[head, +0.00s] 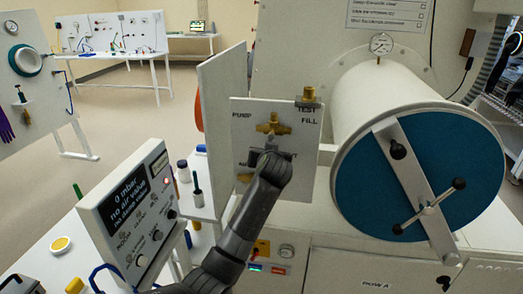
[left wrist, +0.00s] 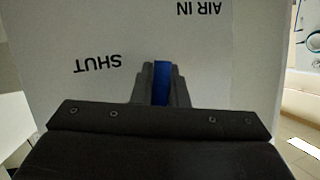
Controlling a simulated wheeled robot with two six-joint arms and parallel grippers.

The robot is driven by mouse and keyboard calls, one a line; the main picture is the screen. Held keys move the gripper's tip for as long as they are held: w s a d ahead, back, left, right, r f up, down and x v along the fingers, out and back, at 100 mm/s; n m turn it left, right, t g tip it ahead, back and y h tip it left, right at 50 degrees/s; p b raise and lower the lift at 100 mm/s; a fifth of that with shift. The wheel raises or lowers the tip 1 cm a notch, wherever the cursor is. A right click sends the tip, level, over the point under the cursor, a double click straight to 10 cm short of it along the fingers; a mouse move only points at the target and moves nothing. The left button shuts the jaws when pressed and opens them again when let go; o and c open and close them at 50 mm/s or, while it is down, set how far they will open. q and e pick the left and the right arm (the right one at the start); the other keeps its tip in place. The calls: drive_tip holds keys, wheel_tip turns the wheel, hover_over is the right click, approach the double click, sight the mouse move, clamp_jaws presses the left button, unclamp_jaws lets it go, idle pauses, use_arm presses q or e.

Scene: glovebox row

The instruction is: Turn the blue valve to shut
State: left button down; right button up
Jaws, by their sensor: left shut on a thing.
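The blue valve's handle (left wrist: 161,84) shows in the left wrist view as a narrow blue strip, upright in the picture, between my left gripper's fingers (left wrist: 160,78). The word SHUT is printed on the white panel to its left, and AIR IN above right, both upside down in this view. In the head view my left gripper (head: 268,160) is against the lower part of the white valve panel (head: 240,120). It hides the blue handle there. The gripper is shut on the handle. My right gripper is not in view.
Brass fittings (head: 273,124) sit on the panel just above my gripper. A grey readout box (head: 130,215) stands left of my arm. A large white cylinder with a blue door (head: 365,185) and cross handle is on the right. Small bottles (head: 184,170) stand left of the panel.

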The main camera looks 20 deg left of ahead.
use_arm(q)
drive_tip(key=shift+w+d+f+n+h, duration=0.1)
drive_tip(key=shift+w+d+n+h, duration=0.05)
drive_tip(key=shift+d+n+h, duration=0.4)
idle(0.4)
drive_tip(key=c, duration=1.4)
unclamp_jaws()
drive_tip(key=shift+w+f, duration=0.1)
drive_tip(key=shift+c, duration=0.2)
drive_tip(key=shift+d, duration=0.1)
drive_tip(key=b+v, duration=0.3)
drive_tip(key=v, duration=1.4)
drive_tip(key=shift+b, duration=0.4)
